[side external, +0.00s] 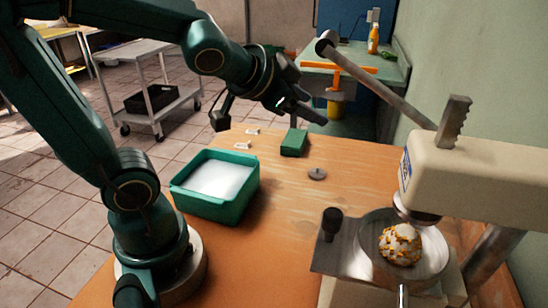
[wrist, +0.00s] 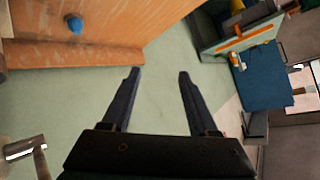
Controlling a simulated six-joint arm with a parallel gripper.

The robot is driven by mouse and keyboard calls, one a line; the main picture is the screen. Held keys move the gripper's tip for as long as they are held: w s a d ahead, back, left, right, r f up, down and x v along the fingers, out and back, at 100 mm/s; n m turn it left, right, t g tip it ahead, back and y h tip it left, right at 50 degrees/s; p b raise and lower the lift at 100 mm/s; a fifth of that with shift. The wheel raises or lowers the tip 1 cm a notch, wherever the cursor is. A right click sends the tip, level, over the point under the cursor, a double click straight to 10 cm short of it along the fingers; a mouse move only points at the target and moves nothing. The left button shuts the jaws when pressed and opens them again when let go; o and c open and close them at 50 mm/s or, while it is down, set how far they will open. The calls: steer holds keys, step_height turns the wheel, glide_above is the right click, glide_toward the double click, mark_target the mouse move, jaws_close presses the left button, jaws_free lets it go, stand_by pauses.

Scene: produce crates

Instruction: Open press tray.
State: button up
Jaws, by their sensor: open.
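The press (side external: 460,175) is a cream machine at the right of the side external view, with a long grey lever (side external: 375,82) raised up to the left. Its metal tray (side external: 335,258) lies below the press head and has an upright black knob (side external: 332,222) at its left end. A pale ball with orange flecks (side external: 400,244) sits in a round dish (side external: 368,235) under the head. My gripper (side external: 308,112) is open and empty, above the far part of the table and well away from the knob. The wrist view shows its two fingers (wrist: 159,74) apart with nothing between them.
A green bin (side external: 252,190) with white contents stands left of the press. A green block (side external: 294,143), a small grey disc (side external: 317,174) and white tags (side external: 243,146) lie on the wooden table (side external: 285,210). A bench with an orange clamp-like item (side external: 340,88) stands behind.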

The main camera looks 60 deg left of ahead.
steer(key=w+d+r+m+t+h, duration=0.1)
steer(key=w+r+m+t+h, duration=0.2)
steer(key=w, duration=0.4)
steer(key=w+d+f+m+h, duration=0.3)
steer(key=d+m+h, duration=0.3)
steer(key=m, duration=0.1)
steer(key=m+g+h, duration=0.8)
steer(key=g+h, duration=0.2)
steer(key=g, duration=0.4)
glide_toward(339, 223)
steer(key=w+d+f, duration=0.2)
steer(key=w+f, duration=0.1)
steer(key=w, duration=0.1)
steer(key=shift+n+h, duration=0.8)
steer(key=s+d, duration=0.1)
steer(key=s, duration=0.1)
steer(key=s+d+r, duration=0.1)
steer(key=s+d, duration=0.1)
steer(key=shift+d, duration=0.35)
steer(key=shift+d+r+n, duration=0.15)
steer(key=shift+d+n, duration=0.25)
steer(key=shift+d, duration=2.65)
